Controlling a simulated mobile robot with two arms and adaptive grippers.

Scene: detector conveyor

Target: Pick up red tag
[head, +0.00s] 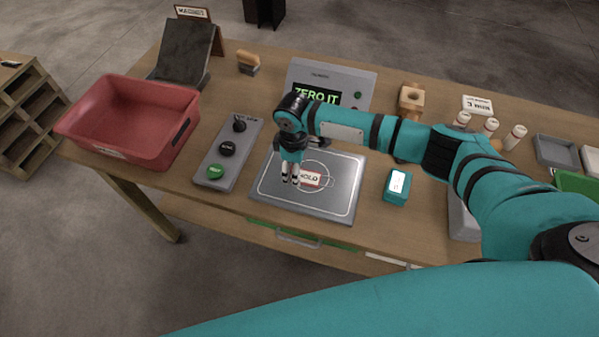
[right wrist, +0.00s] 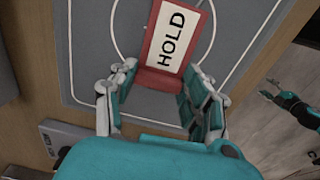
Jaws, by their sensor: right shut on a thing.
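The red tag (head: 312,179) with a white "HOLD" label is on the grey plate (head: 270,190) in the head view. It also shows large in the right wrist view (right wrist: 152,80). My right gripper (head: 291,181) points down over the plate at the tag's left end. In the right wrist view its fingers (right wrist: 160,92) are on both sides of the tag's near red end, shut on it. I cannot tell whether the tag is lifted. My left gripper (right wrist: 268,88) is small at the right of the right wrist view, empty, its fingers apart.
A button panel (head: 240,140) and a red bin (head: 85,123) stand left of the plate. A screen reading "ZERO IT" (head: 330,80) is behind it. A teal box (head: 397,187) stands to its right. White pegs (head: 515,137) and grey trays (head: 557,152) are farther right.

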